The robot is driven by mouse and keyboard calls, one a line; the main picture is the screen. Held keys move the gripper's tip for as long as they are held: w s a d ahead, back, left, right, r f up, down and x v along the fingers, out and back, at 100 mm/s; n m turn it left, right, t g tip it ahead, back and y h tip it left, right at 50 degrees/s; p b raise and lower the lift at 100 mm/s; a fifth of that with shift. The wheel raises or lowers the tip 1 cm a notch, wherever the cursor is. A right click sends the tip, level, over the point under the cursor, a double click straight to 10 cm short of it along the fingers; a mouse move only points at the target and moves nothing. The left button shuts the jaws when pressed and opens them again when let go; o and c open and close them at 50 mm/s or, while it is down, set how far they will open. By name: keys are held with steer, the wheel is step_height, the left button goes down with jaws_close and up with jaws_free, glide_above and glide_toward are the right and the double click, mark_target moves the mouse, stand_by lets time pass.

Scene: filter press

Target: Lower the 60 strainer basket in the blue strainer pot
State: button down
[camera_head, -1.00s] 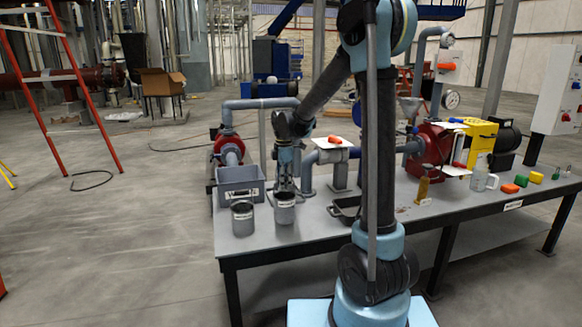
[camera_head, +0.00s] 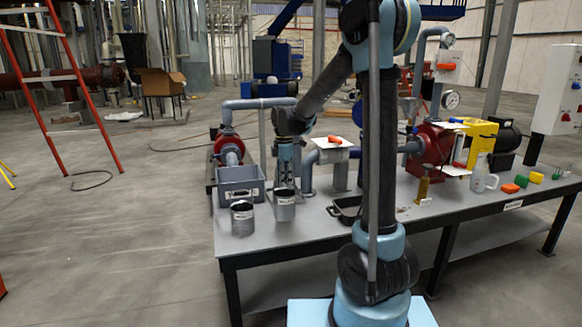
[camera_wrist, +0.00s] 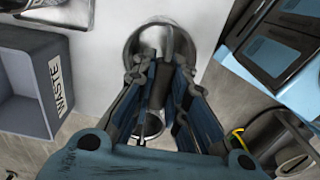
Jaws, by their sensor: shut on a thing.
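A grey metal strainer basket (camera_head: 285,207) with a white label hangs below my gripper (camera_head: 285,184) in the head view. My gripper is shut on its upright handle. In the wrist view the round basket (camera_wrist: 145,38) shows just beyond the fingertips (camera_wrist: 160,72). A second similar basket (camera_head: 242,219) stands on the table to its left. The label numbers are too small to read, so I cannot tell which is the 60. I cannot pick out the blue strainer pot with certainty.
A grey WASTE bin (camera_head: 240,172) stands just behind the baskets; it is at the left in the wrist view (camera_wrist: 38,70). A black tray (camera_head: 346,212) lies to the right on the table (camera_head: 262,244). Pipes and a red pump (camera_head: 432,146) stand along the back.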

step_height(320, 180, up, 12)
steer(key=s+d+m, duration=0.6)
steer(key=s+d, duration=0.3)
steer(key=shift+s+d+f+t, duration=0.3)
steer(key=shift+s+d+f, duration=0.1)
stand_by(1.3)
steer(key=shift+w, duration=0.1)
